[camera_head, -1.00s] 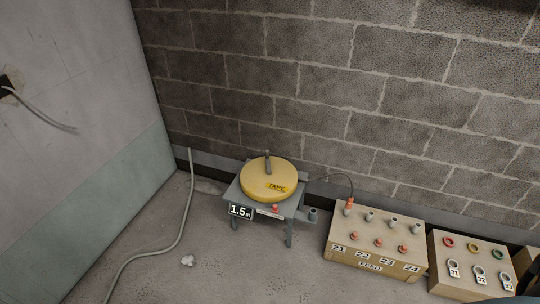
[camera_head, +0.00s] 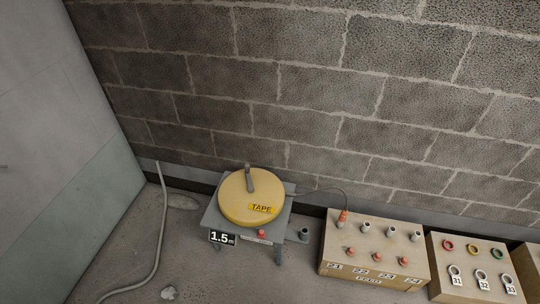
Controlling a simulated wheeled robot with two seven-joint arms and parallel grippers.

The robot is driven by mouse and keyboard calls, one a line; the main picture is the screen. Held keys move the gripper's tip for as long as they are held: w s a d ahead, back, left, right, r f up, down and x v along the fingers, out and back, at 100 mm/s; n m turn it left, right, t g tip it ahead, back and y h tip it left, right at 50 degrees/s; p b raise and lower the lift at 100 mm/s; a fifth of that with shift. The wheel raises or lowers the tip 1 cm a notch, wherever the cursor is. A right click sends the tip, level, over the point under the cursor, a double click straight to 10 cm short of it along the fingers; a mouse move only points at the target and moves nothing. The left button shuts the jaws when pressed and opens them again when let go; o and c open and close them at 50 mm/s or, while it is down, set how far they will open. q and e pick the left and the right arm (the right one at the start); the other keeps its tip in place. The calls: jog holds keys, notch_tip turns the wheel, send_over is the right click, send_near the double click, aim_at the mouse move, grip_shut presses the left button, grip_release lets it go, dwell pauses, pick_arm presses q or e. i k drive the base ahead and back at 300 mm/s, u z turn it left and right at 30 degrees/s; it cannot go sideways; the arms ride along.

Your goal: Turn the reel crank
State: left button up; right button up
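A round yellow reel (camera_head: 240,200) marked TAPE lies flat on a small grey stand (camera_head: 278,222) against the block wall. A grey crank (camera_head: 250,180) stands up from the top of the reel, near its centre. A black 1.5 m label (camera_head: 221,237) and a red knob (camera_head: 263,234) are on the stand's front. A thin dark line runs from the reel side to a red-tipped fitting (camera_head: 343,216) on the box at right. Neither of my grippers shows in the view.
A tan box (camera_head: 330,255) with numbered ports 21 to 24 stands right of the stand. Another box (camera_head: 440,285) with coloured rings and tags is beyond it.

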aim_at(251, 188)
jog(key=u, duration=0.45)
jog(key=i, duration=1)
jog(key=u, duration=0.85)
